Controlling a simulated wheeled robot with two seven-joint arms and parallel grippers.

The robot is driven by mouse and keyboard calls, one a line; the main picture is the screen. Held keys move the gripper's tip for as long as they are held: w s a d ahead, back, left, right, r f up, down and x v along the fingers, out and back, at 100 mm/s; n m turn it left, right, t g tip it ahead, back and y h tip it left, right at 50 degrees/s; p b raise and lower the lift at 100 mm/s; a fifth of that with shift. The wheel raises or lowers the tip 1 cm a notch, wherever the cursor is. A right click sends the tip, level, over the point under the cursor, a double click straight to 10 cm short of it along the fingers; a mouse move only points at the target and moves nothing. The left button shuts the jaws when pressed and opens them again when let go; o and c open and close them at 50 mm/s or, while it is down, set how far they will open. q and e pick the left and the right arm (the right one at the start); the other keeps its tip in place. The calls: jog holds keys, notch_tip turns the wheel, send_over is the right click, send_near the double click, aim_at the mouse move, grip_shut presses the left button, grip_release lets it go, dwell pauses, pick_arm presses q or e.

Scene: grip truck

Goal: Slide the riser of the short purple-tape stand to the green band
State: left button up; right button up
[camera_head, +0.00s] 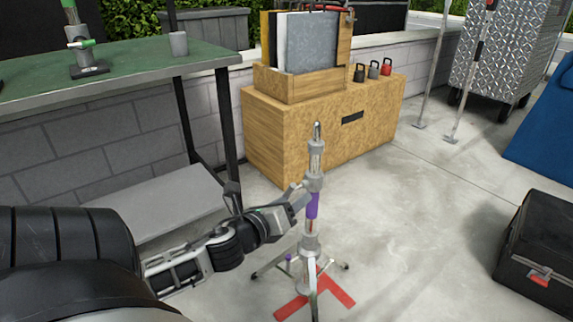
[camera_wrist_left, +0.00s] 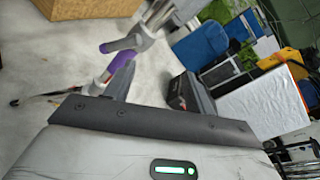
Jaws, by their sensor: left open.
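The short purple-tape stand (camera_head: 313,208) stands upright on the concrete floor, with a grey collar, a purple band and a metal riser tip above. In the left wrist view the purple-tape stand (camera_wrist_left: 122,62) shows tilted, with a purple-gripped knob at its collar. My left gripper (camera_head: 298,201) is open beside the stand's collar, on its left in the head view. I cannot make out a green band on this stand. My right gripper is not in view.
The stand's base is over a red floor mark (camera_head: 338,291). A green-topped table (camera_head: 130,72) is at the left, a wooden cabinet (camera_head: 290,135) behind the stand. A black case (camera_head: 540,250) lies at the right. Floor between stand and case is clear.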

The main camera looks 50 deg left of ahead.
aim_at(312, 164)
pick_arm(q)
jog(key=w+a+m+b, duration=0.1)
jog(key=w+a+m, duration=0.1)
jog(key=w, duration=0.2)
jog(key=w+a+m+t+b, duration=0.1)
jog(key=w+a+m+b, duration=0.1)
jog(key=w, duration=0.3)
jog(key=w+a+r+m+b, duration=0.1)
jog(key=w+a+m+b, duration=0.1)
jog(key=w, duration=0.3)
jog(key=shift+a+r+t+y, duration=0.1)
jog(key=shift+t+y, duration=0.2)
jog(key=shift+t, duration=0.1)
jog(key=shift+w, duration=0.3)
jog(key=shift+w+a, duration=0.1)
jog(key=shift+w, duration=0.2)
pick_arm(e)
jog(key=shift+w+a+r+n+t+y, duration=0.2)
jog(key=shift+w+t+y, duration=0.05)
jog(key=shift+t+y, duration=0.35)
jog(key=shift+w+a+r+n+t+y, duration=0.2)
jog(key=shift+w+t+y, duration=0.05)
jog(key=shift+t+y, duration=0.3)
pick_arm(q)
grip_shut()
jog(key=shift+r, duration=0.1)
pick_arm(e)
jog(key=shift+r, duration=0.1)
